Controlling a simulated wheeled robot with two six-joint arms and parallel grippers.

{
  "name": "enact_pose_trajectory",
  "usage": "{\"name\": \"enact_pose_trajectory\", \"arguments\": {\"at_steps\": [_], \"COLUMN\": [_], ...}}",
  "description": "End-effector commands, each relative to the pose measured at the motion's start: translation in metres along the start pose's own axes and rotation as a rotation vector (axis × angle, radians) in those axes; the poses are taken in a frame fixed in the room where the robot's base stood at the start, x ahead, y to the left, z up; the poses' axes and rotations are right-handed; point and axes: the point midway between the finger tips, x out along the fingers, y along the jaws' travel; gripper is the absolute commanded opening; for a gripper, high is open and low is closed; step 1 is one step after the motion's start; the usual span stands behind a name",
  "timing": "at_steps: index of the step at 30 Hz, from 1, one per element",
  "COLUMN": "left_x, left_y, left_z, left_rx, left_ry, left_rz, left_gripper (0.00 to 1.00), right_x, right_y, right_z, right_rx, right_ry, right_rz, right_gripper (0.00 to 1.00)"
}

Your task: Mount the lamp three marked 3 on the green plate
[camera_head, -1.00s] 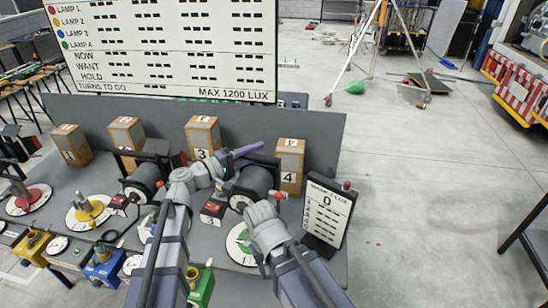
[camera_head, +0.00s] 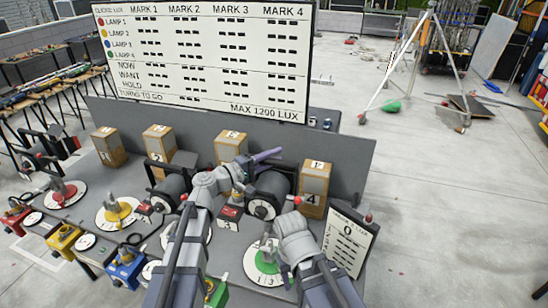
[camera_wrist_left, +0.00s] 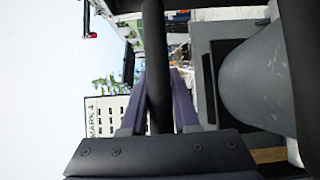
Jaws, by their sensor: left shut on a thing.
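A dark drum-shaped lamp (camera_head: 266,200) stands or hangs in front of the boxes; a tag marked 3 (camera_head: 230,212) shows just left of it. My left gripper (camera_head: 262,158), with purple fingers, is shut at the top of this lamp. In the left wrist view its fingers (camera_wrist_left: 158,105) close on a black bar, with a grey drum (camera_wrist_left: 255,85) beside it. The green plate (camera_head: 270,280), a white disc with a green part and a short grey post, lies below the lamp. My right gripper (camera_head: 283,270) is over the plate's right side; its fingers are mostly hidden.
Numbered wooden boxes, such as box 4 (camera_head: 315,188), line the back wall. A lux display (camera_head: 348,240) stands right of the plate. A large board (camera_head: 205,60) stands behind.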

Motion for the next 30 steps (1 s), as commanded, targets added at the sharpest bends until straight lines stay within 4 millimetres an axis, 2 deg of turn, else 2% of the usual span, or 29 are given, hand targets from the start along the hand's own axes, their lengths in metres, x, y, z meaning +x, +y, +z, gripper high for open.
{"name": "enact_pose_trajectory", "arguments": {"at_steps": [15, 30], "left_x": [0.000, 0.000], "left_y": [-0.034, -0.036], "left_z": [0.000, 0.000], "left_rx": [-0.002, -0.002], "left_ry": [-0.001, 0.000], "left_rz": [0.003, 0.003], "left_gripper": [0.00, 0.00], "right_x": [0.034, 0.036], "right_y": [-0.003, -0.003], "right_z": [-0.002, -0.003], "right_rx": [0.003, 0.004], "right_ry": [0.002, 0.002], "right_rz": [0.000, 0.000], "right_gripper": [0.50, 0.50]}}
